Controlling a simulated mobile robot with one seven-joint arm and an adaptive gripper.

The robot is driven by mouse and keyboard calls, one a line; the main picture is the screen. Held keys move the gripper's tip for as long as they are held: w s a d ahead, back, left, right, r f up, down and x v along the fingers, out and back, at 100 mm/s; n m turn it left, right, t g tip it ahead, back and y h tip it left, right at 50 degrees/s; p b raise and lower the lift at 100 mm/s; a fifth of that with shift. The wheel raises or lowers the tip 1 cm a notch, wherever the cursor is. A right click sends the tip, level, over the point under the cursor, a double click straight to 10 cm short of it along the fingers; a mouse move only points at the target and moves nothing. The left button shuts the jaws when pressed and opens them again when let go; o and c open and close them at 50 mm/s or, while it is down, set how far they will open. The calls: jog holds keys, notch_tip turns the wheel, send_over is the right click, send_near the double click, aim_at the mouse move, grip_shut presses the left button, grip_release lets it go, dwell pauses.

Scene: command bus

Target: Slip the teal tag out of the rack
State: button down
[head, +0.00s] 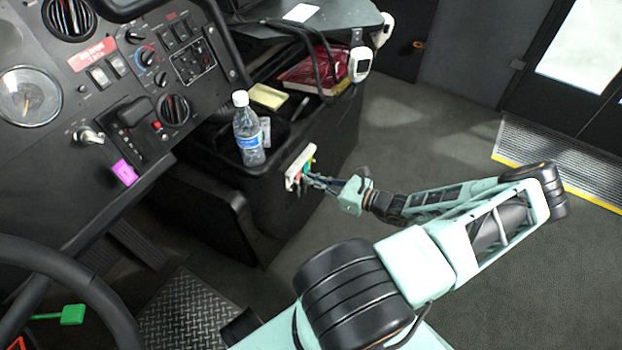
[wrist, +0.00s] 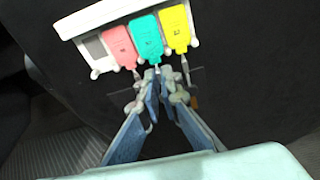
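The white rack (head: 294,176) is fixed to the side of the black console and also shows in the wrist view (wrist: 87,45). It holds a pink tag (wrist: 121,46), the teal tag (wrist: 147,38) in the middle and a yellow tag (wrist: 174,30). A thin metal piece hangs below each tag. My gripper (wrist: 157,72) is just below the teal tag, its fingertips drawn together around the metal piece under it, which they mostly hide. In the head view my gripper (head: 312,179) reaches the rack from the right, and the tags are small there.
A water bottle (head: 248,130) stands on the console just above the rack. The steering wheel (head: 75,268) is at the lower left. The floor to the right is clear.

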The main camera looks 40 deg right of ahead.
jog(key=shift+s+d, duration=0.25)
jog(key=shift+s, duration=0.35)
jog(key=shift+s, duration=0.15)
jog(key=f+v, duration=0.1)
jog(key=v, duration=0.5)
dwell(0.5)
